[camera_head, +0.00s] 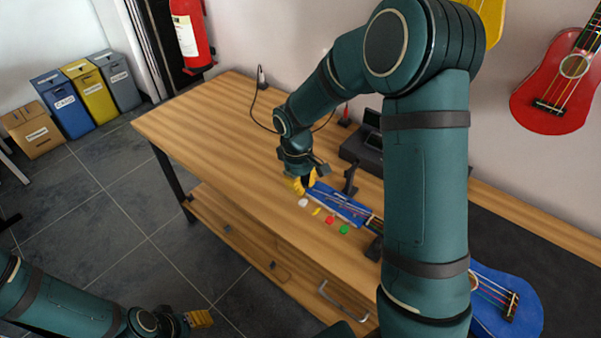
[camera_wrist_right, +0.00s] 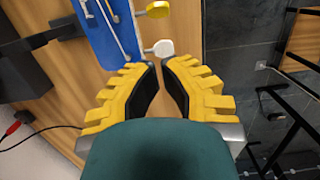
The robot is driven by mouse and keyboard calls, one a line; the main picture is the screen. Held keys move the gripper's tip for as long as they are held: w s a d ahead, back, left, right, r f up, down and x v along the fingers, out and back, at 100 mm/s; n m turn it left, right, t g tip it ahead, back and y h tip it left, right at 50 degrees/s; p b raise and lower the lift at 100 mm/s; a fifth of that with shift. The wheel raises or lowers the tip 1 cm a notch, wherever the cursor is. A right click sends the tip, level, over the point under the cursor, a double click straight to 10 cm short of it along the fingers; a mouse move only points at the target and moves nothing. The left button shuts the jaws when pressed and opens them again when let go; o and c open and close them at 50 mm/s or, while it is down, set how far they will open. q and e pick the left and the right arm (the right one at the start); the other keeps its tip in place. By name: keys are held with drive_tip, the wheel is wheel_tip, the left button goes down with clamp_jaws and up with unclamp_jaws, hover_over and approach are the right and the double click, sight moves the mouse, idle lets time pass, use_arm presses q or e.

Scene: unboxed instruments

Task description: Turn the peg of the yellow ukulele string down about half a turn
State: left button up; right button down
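The blue ukulele (camera_head: 490,300) lies on the workbench, its middle hidden behind my right arm. Its headstock (camera_head: 338,203) carries a white peg (camera_head: 303,202), a yellow peg (camera_head: 316,210), a red peg (camera_head: 330,219) and a green peg (camera_head: 344,229) along the near edge. My right gripper (camera_head: 301,187) is at the headstock's far-left end. In the wrist view its fingers (camera_wrist_right: 160,64) are slightly apart with nothing between them. The white peg (camera_wrist_right: 163,47) is just beyond the fingertips, and the yellow peg (camera_wrist_right: 157,10) is farther off. My left gripper (camera_head: 201,318) is low, away from the bench.
A dark stand (camera_head: 351,178) rises behind the headstock. A black case (camera_head: 362,152) and cables lie toward the wall. The bench's left part (camera_head: 205,115) is clear. A red ukulele (camera_head: 560,85) hangs on the wall. Bins (camera_head: 75,117) stand at far left.

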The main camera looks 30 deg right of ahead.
sight(316, 211)
use_arm(q)
drive_tip(key=shift+w+f+b, duration=0.15)
drive_tip(key=shift+f+b, duration=0.3)
drive_tip(key=shift+f, duration=0.1)
use_arm(e)
drive_tip(key=shift+s+d+f, duration=0.3)
drive_tip(key=shift+s+f, duration=0.5)
drive_tip(key=shift+f, duration=0.15)
drive_tip(key=shift+s+d+f, duration=0.3)
drive_tip(key=shift+s+f, duration=0.45)
drive_tip(key=shift+f, duration=0.15)
